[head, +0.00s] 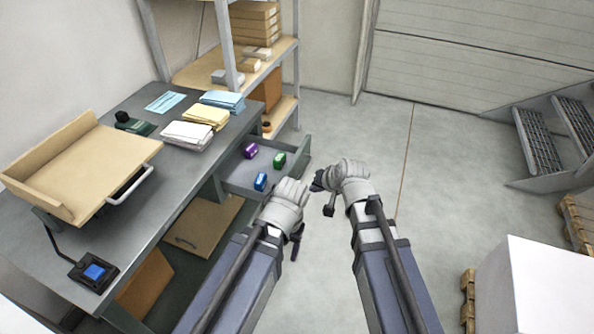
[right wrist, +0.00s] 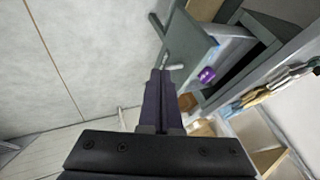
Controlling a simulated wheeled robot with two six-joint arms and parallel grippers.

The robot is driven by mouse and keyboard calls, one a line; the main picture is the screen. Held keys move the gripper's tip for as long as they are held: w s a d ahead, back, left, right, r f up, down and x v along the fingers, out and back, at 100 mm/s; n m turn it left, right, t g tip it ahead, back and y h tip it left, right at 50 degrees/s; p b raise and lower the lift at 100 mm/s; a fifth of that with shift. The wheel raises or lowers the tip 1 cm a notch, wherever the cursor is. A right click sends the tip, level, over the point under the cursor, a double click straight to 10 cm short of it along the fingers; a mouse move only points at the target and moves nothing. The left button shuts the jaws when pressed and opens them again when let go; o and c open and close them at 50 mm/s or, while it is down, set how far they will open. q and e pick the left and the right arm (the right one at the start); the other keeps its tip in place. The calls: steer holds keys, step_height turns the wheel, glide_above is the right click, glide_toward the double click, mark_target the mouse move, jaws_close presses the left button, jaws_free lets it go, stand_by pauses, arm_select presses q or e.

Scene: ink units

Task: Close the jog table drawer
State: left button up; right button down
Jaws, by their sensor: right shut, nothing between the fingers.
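The jog table (head: 165,190) stands at the left with its grey drawer (head: 238,181) pulled out on the right side. A purple ink unit (head: 250,150), a green one (head: 279,160) and a blue one (head: 260,182) lie in the drawer. My right gripper (head: 317,182) is shut and empty, a little right of the drawer front. In the right wrist view its closed fingers (right wrist: 160,78) point toward the drawer front (right wrist: 187,45) and a light handle (right wrist: 174,67); contact is unclear. My left gripper (head: 298,238) is low, near the drawer's front corner; its jaw state is unclear.
A tilted wooden tray (head: 85,165), paper stacks (head: 187,136) and a small blue-screen box (head: 94,272) are on the tabletop. A shelf (head: 265,60) with boxes stands behind. Open floor (head: 440,200) lies right; a white block (head: 535,295) is at front right.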

steer(key=w+a+f+b, duration=0.6)
steer(key=a+f+b, duration=0.1)
steer(key=b, duration=0.1)
steer(key=shift+w+f, duration=0.3)
steer(key=shift+f, duration=0.05)
stand_by(0.6)
